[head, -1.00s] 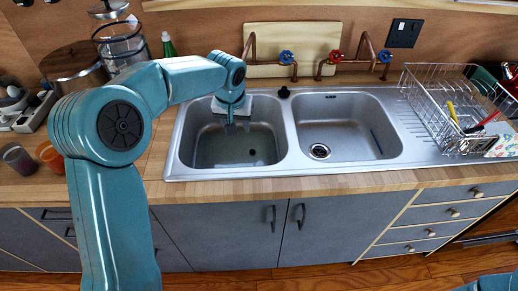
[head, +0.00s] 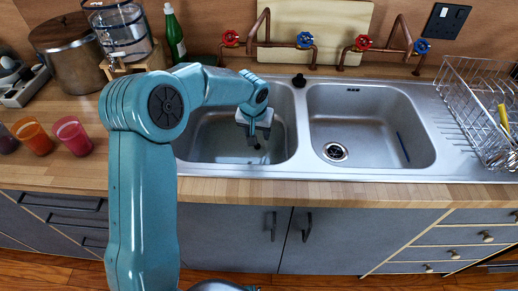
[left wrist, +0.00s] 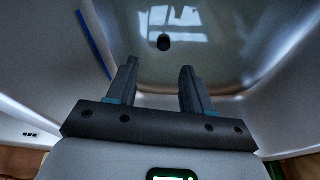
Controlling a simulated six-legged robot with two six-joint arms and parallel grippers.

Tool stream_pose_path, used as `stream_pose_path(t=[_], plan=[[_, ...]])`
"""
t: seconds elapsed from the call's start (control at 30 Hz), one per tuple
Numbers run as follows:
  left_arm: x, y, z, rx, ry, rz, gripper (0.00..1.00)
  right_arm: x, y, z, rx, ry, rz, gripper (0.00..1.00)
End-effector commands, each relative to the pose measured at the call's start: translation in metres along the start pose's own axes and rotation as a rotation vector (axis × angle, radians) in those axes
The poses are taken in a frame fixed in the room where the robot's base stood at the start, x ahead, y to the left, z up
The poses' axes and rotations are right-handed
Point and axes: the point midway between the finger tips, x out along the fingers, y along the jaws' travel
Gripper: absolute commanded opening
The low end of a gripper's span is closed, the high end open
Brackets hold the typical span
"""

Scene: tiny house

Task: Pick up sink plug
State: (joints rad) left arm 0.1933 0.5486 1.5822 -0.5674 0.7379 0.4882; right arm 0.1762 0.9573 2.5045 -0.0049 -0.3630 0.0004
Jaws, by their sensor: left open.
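My left gripper (head: 256,142) is open and empty, pointing down inside the left sink basin (head: 207,140). In the left wrist view its two fingers (left wrist: 159,66) stand apart. A small dark round thing, likely the sink plug (left wrist: 164,42), shows beyond the fingertips on the basin floor. It is apart from the fingers; I cannot tell the plug from a bare drain hole. In the head view the gripper partly hides that spot. A small black knob-like thing (head: 299,80) stands on the ledge behind the basins. My right gripper is not in view.
The right basin (head: 360,120) has an open drain (head: 335,152) and a blue strip (head: 403,145). Taps (head: 305,40) stand behind the sink. A wire dish rack (head: 480,110) is at the right. Cups (head: 73,136) and a pot (head: 68,52) stand at the left.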

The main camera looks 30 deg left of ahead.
Motion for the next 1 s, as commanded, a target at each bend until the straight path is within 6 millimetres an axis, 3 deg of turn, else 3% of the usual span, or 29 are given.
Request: stream_pose_path(t=[0.1,0.33,0.6,0.87,0.9,1.0], plan=[[0.020,0.000,0.000,0.000,-0.002,0.000,0.51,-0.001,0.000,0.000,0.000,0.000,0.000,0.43],[0.040,0.000,-0.001,-0.001,-0.002,-0.001,0.51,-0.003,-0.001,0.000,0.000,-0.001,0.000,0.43],[0.080,-0.003,-0.002,0.000,-0.001,0.000,0.51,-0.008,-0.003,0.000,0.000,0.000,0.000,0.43],[0.086,-0.003,-0.003,0.000,0.002,0.000,0.51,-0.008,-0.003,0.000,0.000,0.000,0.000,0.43],[0.086,-0.003,-0.003,0.000,0.001,0.000,0.48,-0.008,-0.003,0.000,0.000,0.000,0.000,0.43],[0.085,-0.003,-0.003,0.000,0.001,0.000,0.15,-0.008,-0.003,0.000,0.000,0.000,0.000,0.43]])
